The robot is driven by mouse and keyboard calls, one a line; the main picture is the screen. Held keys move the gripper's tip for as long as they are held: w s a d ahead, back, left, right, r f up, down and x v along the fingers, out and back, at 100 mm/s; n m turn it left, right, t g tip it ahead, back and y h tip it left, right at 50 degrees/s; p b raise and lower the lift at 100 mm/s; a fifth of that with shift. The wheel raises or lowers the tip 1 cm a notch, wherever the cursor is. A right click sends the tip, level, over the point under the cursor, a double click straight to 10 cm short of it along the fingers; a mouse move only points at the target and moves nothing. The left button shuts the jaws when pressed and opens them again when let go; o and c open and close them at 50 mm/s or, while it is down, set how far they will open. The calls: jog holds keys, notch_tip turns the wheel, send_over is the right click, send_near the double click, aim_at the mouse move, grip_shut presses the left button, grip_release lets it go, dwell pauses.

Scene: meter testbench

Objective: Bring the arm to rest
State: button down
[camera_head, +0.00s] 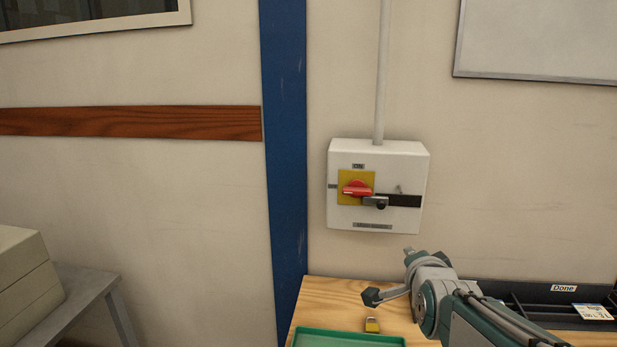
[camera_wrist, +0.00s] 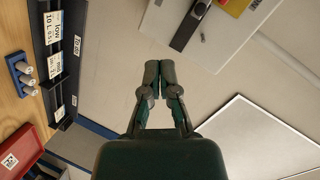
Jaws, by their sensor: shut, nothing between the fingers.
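My arm reaches in from the lower right of the head view, low over the wooden bench (camera_head: 330,290). My gripper (camera_head: 371,297) points left in that view, above the bench and below the wall switch box. In the wrist view my gripper (camera_wrist: 160,72) has its two dark fingers together, with nothing between them. The white switch box (camera_head: 410,165) hangs on the wall with a red rotary handle (camera_head: 357,188) on a yellow plate, labelled ON above. Part of the box also shows at the top of the wrist view (camera_wrist: 225,45). The gripper is apart from it.
A black bin (camera_head: 500,293) marked Done stands to the right, behind my arm. In the wrist view, a blue holder (camera_wrist: 20,70) and red bin (camera_wrist: 25,150) show. A whiteboard (camera_head: 540,40) hangs above.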

jog(key=s+a+f+n+g, duration=0.2)
jog(key=s+n+g, duration=0.1)
jog(key=s, duration=0.4)
jog(key=s+a+f+n+g+y, duration=0.1)
jog(key=s+a+f+n+g, duration=0.1)
jog(key=s+n, duration=0.4)
jog(key=s+a+f+n+g, duration=0.2)
jog(key=s+f+n+g, duration=0.2)
jog(key=s, duration=0.6)
jog(key=shift+f+n+y, duration=0.15)
jog(key=shift+n+y, duration=0.25)
jog(key=shift+n, duration=0.1)
jog(key=shift+a, duration=0.2)
jog(key=shift+w+d, duration=0.1)
jog(key=shift+d, duration=0.05)
